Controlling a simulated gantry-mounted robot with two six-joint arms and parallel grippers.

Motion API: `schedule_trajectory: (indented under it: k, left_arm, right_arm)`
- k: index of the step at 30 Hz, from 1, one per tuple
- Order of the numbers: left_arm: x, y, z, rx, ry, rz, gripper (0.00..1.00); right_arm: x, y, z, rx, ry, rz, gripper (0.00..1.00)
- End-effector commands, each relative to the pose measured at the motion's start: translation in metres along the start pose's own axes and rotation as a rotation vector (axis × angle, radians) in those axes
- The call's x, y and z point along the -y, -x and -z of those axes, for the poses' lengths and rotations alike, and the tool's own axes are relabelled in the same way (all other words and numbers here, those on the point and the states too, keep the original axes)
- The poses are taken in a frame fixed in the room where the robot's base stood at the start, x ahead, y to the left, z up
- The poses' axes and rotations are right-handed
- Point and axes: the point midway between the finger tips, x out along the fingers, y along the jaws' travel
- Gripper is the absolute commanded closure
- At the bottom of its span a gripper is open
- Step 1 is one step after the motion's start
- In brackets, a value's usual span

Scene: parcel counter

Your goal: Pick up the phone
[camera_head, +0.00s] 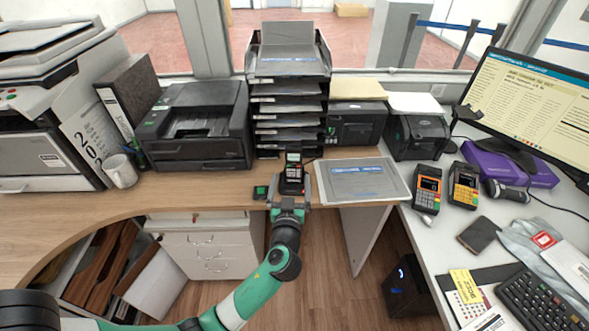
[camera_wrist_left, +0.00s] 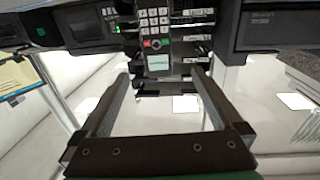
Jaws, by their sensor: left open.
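A black handset phone (camera_head: 292,172) with a keypad and small screen stands near the front edge of the wooden counter, in front of the black tray stack. In the left wrist view the phone (camera_wrist_left: 155,25) shows at the top centre, its keypad above its lit screen. My left gripper (camera_head: 289,202) is at the counter's front edge, just in front of the phone. In the left wrist view its fingers (camera_wrist_left: 157,78) are spread apart with nothing between them, and the phone lies beyond the tips. My right gripper is in neither view.
A grey document tray (camera_head: 362,181) lies right of the phone and a small black-green device (camera_head: 260,192) is close on its left. The tray stack (camera_head: 288,95) and printers stand behind. A flat dark item (camera_head: 478,234) lies on the right desk. Bare wood (camera_head: 200,187) is free at left.

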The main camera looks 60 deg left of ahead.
Motion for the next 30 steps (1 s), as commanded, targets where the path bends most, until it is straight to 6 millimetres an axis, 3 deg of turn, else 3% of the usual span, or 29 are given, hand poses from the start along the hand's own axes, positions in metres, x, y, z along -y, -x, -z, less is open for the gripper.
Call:
schedule_trajectory:
  k: [7, 15, 24, 30]
  left_arm:
    - [0.001, -0.047, -0.001, -0.001, 0.001, 0.004, 0.0]
    - [-0.001, -0.06, 0.0, 0.0, 0.001, 0.001, 0.0]
    - [-0.004, -0.105, 0.001, 0.0, 0.001, 0.002, 0.0]
    - [-0.004, -0.107, 0.003, 0.0, 0.001, 0.0, 0.0]
  right_arm:
    - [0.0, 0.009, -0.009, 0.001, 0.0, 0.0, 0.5]
    - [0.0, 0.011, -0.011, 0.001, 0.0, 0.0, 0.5]
    - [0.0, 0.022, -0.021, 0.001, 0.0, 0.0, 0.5]
    - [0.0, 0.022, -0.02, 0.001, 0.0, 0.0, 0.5]
